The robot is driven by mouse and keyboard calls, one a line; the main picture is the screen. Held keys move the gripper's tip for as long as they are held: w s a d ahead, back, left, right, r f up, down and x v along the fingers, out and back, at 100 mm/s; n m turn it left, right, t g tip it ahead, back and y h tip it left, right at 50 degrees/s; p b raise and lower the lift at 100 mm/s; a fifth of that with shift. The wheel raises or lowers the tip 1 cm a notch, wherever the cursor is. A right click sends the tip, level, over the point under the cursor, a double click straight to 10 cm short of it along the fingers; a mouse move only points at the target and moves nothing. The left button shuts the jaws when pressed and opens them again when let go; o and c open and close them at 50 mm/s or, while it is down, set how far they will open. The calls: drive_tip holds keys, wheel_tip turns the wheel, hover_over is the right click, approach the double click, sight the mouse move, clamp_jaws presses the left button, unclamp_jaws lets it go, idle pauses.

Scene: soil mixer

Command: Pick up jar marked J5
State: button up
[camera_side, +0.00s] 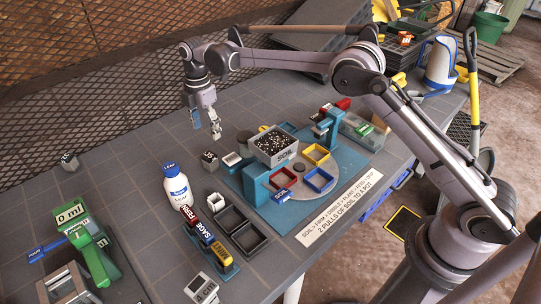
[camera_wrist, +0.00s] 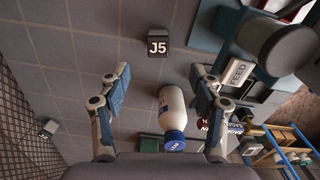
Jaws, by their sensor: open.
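The jar marked J5 (camera_wrist: 157,46) is a small dark grey block-like jar with a black label in white letters. It stands upright on the tiled bench, at the upper middle of the wrist view, ahead of and between my fingertips. In the side view, a small grey jar (camera_side: 210,161) next to the blue mixer base appears to be the same one; its label is too small to read surely. My gripper (camera_side: 206,126) hangs above the bench near that jar, fingers pointing down. In the wrist view my gripper (camera_wrist: 160,76) is open and empty, with both fingers apart.
A white bottle with a blue cap (camera_side: 177,187) stands close to the jar, toward the front. The soil hopper (camera_side: 275,147) and blue mixer base (camera_side: 230,180) are just right. Another small grey jar (camera_side: 69,161) stands far left. The bench between is mostly clear.

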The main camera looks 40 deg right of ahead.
sight(209, 156)
drive_tip(key=shift+w+a+f, duration=0.1)
drive_tip(key=shift+a+f, duration=0.05)
drive_tip(key=shift+f, duration=0.65)
drive_tip(key=shift+a+f, duration=0.2)
drive_tip(key=shift+f, duration=4.8)
drive_tip(key=c, duration=1.3)
